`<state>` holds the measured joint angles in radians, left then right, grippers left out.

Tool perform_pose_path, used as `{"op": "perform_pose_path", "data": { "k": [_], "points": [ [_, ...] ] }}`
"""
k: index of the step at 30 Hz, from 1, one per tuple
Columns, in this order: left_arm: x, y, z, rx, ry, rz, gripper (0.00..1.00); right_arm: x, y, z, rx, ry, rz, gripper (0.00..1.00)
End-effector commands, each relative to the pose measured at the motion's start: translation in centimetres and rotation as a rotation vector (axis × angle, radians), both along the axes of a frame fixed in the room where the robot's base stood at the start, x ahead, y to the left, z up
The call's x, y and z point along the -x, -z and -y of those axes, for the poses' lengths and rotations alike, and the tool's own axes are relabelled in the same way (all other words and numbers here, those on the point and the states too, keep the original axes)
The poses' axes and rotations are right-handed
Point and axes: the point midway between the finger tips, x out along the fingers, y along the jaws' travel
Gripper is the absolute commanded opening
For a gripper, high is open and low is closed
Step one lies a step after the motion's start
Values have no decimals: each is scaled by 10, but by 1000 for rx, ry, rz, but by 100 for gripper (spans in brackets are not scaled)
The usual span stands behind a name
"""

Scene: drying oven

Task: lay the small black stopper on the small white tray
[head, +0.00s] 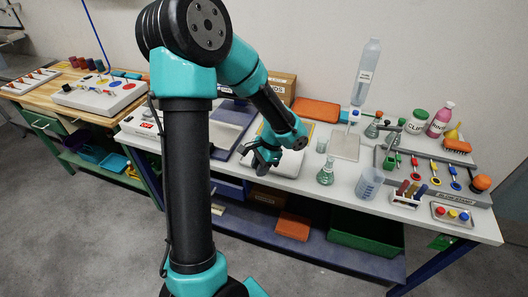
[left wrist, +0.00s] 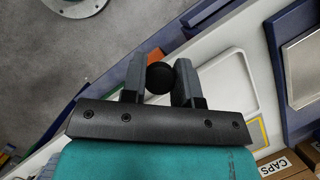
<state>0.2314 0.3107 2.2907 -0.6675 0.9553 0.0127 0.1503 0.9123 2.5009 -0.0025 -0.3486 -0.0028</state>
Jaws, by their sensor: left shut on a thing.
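My left gripper (left wrist: 160,72) is shut on the small black stopper (left wrist: 159,79), which sits between the fingertips in the left wrist view. In the head view the left gripper (head: 266,160) hangs over the front edge area of the white bench; the stopper cannot be made out there. The small white tray (left wrist: 241,95) shows in the left wrist view just right of the fingers, partly hidden by the right finger. In the head view the tray (head: 289,164) lies on the bench behind and beside the gripper. The stopper appears apart from the tray. My right gripper is not in view.
A box labelled CAPS (left wrist: 283,165) and a blue tray with a grey plate (left wrist: 302,70) lie near the white tray.

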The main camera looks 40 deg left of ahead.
Motion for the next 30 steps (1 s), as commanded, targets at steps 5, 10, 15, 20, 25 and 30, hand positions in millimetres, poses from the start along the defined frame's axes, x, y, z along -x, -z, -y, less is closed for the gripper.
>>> {"op": "perform_pose_path", "data": {
  "k": [5,10,15,20,25,30],
  "points": [
    [-24,4,-28,0,-3,0,3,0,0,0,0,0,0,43],
    [-47,7,-54,0,-2,1,3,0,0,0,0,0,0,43],
    [-70,11,-81,0,-2,1,3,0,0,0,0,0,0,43],
    [-85,13,-98,0,-1,0,3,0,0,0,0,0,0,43],
    [-89,13,-102,-1,1,0,3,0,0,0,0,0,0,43],
    [-89,13,-102,0,1,0,3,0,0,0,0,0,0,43]
  ]
}}
